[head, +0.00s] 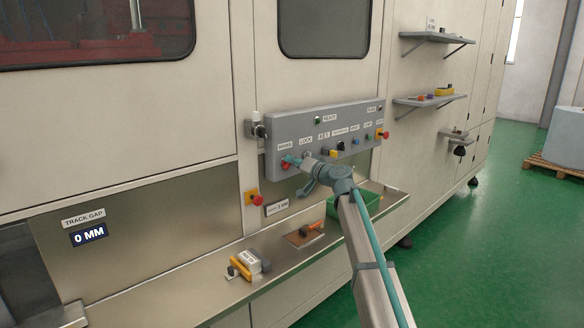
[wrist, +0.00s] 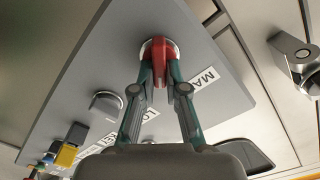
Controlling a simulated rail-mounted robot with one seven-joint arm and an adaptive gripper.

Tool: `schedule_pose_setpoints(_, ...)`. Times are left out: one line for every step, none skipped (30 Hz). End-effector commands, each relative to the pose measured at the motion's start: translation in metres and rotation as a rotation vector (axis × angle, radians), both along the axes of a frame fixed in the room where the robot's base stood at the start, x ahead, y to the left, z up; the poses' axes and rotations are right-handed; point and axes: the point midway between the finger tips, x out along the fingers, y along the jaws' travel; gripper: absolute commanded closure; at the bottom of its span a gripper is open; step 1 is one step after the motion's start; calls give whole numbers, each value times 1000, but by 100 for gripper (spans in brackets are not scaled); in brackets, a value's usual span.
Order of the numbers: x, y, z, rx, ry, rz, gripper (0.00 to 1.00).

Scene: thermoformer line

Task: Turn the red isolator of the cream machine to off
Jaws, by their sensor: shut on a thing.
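The red isolator (head: 285,166) is at the left end of the grey control panel (head: 350,119) on the cream machine (head: 225,60), below the MAINS label (head: 285,147). In the wrist view the red isolator (wrist: 158,50) has a round pale base and a raised handle. My gripper (head: 290,161) is at the isolator. In the wrist view my gripper (wrist: 160,78) has one finger on each side of the handle and is shut on it. My fingers hide part of the handle, and I cannot read any position marks.
The LOCK knob (wrist: 107,103) is close beside my fingers. Other buttons, including a yellow one (wrist: 66,154), run along the panel. A grey latch (head: 257,128) stands out left of the panel. A steel ledge (head: 205,303) holds small items below.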

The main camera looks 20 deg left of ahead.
Motion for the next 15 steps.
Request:
schedule_pose_setpoints(1, 0, -2, 19, 39, 0, 100)
schedule_pose_setpoints(1, -1, -2, 32, 66, -1, 100)
schedule_pose_setpoints(1, -1, -3, 48, 100, -1, 100)
schedule_pose_setpoints(1, -1, -3, 61, 125, -1, 100)
schedule_pose_setpoints(1, -1, -3, 74, 151, -1, 100)
schedule_pose_setpoints(2, -1, -3, 91, 185, -1, 100)
schedule_pose_setpoints(2, -1, -3, 103, 210, -1, 100)
schedule_pose_setpoints(2, -1, -3, 116, 236, -1, 100)
schedule_pose_setpoints(2, -1, -4, 133, 270, -1, 100)
schedule_pose_setpoints(2, -1, -4, 145, 295, -1, 100)
schedule_pose_setpoints(2, -1, -4, 158, 321, -1, 100)
schedule_pose_setpoints(3, -2, -4, 175, 355, -1, 100)
schedule_pose_setpoints(3, -2, -4, 187, 381, -1, 100)
schedule_pose_setpoints(3, -2, -4, 199, 406, -1, 100)
schedule_pose_setpoints(3, -2, -5, 215, 438, -1, 100)
